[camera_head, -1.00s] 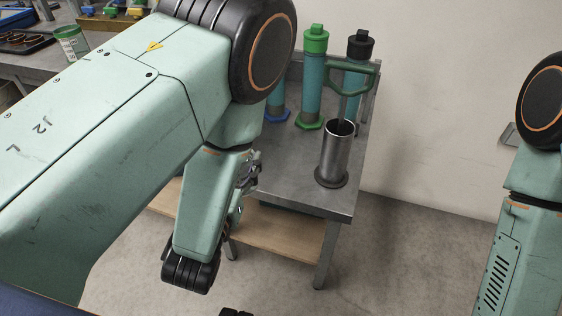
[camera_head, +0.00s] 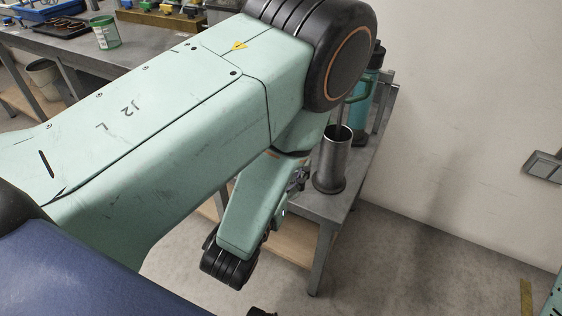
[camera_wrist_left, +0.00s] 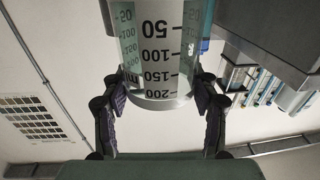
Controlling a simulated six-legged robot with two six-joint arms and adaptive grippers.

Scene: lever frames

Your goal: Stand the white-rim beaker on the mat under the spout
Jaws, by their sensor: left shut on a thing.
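My left gripper (camera_wrist_left: 160,92) is shut on the clear beaker (camera_wrist_left: 158,48), one finger at each side of it, near its whitish rim. The beaker's black marks, 50 to 200, read upside down in the left wrist view. In the head view my left forearm hides the beaker, and only a bit of the gripper (camera_head: 298,179) shows beside the metal bench. A steel cylinder (camera_head: 332,160) stands upright on that bench, with a thin rod above its mouth and a dark ring at its base. I cannot make out the mat or spout. My right gripper is out of view.
The metal bench (camera_head: 322,207) has a lower wooden shelf. A teal column with a black cap (camera_head: 362,100) and a green handle stands behind the cylinder. A green-and-white tub (camera_head: 106,34) is on the far left table.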

